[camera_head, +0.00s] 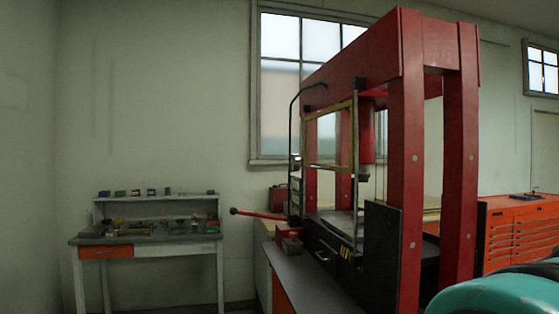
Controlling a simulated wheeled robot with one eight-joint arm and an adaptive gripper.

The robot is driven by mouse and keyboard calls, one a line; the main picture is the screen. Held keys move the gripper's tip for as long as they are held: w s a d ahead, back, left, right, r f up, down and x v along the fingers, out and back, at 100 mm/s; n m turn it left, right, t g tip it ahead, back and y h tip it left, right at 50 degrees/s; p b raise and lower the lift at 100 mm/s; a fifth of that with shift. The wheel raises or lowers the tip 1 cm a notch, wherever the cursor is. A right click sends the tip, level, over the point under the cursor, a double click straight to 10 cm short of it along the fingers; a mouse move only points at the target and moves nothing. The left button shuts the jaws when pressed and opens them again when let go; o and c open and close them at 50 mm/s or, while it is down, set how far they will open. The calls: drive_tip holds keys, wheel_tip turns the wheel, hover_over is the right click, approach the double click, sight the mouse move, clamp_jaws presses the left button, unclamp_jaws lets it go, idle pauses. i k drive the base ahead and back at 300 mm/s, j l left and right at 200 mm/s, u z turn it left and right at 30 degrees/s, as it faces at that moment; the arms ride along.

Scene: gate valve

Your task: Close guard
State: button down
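A tall red press frame (405,150) stands right of the middle. On its near left side is a guard (331,168), a see-through panel in a thin yellowish frame. The guard sits high, and the opening between its lower edge and the press bed (340,222) is uncovered. Dark uprights stand at both sides of the guard, and a curved black bar (292,110) rises on its left. My gripper is not in view.
A red lever (258,214) sticks out left from the press, above a grey bench top (300,280). A small white table (148,240) with several small items stands at the left wall. Orange drawers (518,235) stand at the right. A teal rounded shape fills the lower right corner.

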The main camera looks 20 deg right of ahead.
sight(351, 104)
drive_tip(key=i+j+u, duration=0.25)
drive_tip(key=i+u, duration=0.25)
drive_tip(key=i+z, duration=0.1)
drive_tip(key=i, duration=0.25)
